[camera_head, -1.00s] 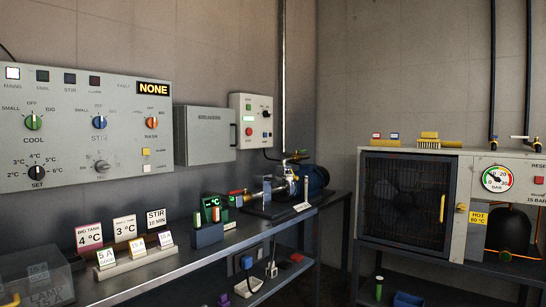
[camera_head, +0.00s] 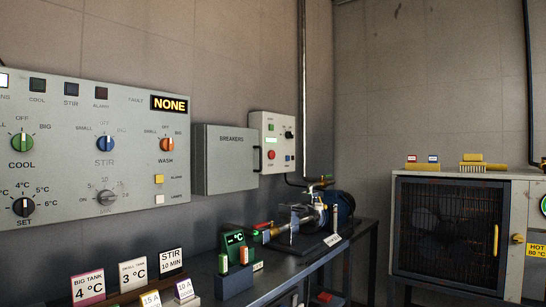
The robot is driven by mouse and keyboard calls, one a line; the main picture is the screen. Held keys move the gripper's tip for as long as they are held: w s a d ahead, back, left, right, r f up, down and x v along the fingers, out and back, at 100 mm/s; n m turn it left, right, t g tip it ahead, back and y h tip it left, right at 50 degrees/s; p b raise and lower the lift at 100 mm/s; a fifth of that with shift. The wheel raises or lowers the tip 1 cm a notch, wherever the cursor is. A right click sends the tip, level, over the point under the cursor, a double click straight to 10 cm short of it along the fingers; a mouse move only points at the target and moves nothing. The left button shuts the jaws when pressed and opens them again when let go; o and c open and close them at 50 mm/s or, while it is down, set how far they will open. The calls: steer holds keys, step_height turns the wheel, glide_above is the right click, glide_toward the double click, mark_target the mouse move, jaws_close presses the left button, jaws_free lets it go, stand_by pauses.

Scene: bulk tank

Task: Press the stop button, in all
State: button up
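A pale control box (camera_head: 259,175) is on the wall to the right of the breaker box. It carries a red button (camera_head: 271,155) at lower left, which looks like a stop button, though its label is too small to read. Above it are a lit green display (camera_head: 271,140) and a green button (camera_head: 271,127). A black knob (camera_head: 289,134) and a small blue part (camera_head: 290,157) are on its right side. My gripper is not in view, and nothing touches the box.
A large grey panel (camera_head: 80,168) with knobs and a "NONE" display hangs at left, beside the closed breaker box (camera_head: 231,160). Below, a dark bench (camera_head: 278,281) holds label cards, a green-screened meter (camera_head: 234,239) and a pump (camera_head: 306,219). A caged fan unit (camera_head: 447,232) stands right.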

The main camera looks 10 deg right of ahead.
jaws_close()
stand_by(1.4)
